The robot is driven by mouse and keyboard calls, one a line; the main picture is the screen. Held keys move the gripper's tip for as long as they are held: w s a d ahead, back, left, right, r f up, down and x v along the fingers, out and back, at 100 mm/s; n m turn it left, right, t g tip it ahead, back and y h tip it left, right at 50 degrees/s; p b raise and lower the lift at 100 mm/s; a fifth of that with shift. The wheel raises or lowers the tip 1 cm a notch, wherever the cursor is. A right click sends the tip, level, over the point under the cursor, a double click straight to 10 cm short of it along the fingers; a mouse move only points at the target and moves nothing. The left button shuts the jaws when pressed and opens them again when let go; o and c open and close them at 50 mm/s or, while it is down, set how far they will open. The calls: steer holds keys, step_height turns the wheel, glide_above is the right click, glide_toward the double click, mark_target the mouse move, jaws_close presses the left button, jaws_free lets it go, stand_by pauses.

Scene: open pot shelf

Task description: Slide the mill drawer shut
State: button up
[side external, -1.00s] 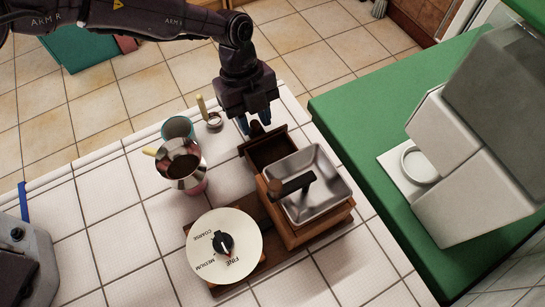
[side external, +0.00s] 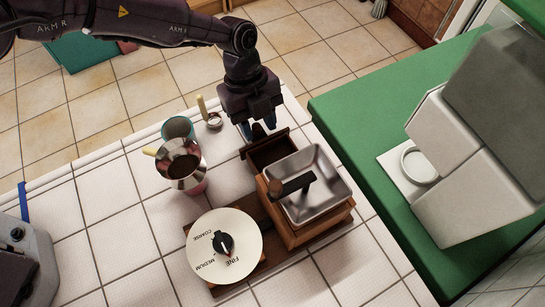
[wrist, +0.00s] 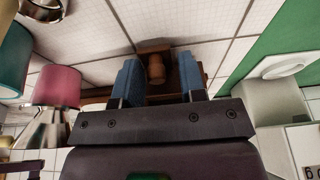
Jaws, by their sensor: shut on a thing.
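The wooden mill (side external: 318,228) stands on the tiled counter with a steel hopper and crank handle on top. Its drawer (side external: 268,152) sticks out at the back, partly open, with a dark hollow showing. My gripper (side external: 258,128) is at the drawer's front panel, its blue fingers either side of the round wooden knob. In the wrist view, the knob (wrist: 156,70) shows between the fingers, with the drawer front behind it. My gripper is shut on the drawer at its knob end; the exact contact is hard to see.
A steel-topped pink pot (side external: 183,168), a teal cup (side external: 178,129) and a small yellow-handled tool (side external: 214,120) stand left of the drawer. A white grind dial (side external: 208,250) is beside the mill. A pale machine (side external: 470,165) stands on the green surface at right.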

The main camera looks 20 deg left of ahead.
mark_target(272, 162)
steer(key=shift+s+d+f, duration=0.2)
steer(key=shift+s+d, duration=0.5)
steer(key=shift+s, duration=0.15)
steer(key=shift+s+d+f, duration=0.25)
steer(key=shift+s+d, duration=0.45)
steer(key=shift+s, duration=0.2)
steer(key=shift+s+d+f, duration=0.2)
steer(key=shift+s+d, duration=0.5)
steer(key=shift+s, duration=0.15)
steer(key=shift+o, duration=0.7)
steer(key=shift+c, duration=0.3)
steer(key=shift+w, duration=0.1)
steer(key=shift+d+r, duration=0.15)
steer(key=shift+r, duration=2.55)
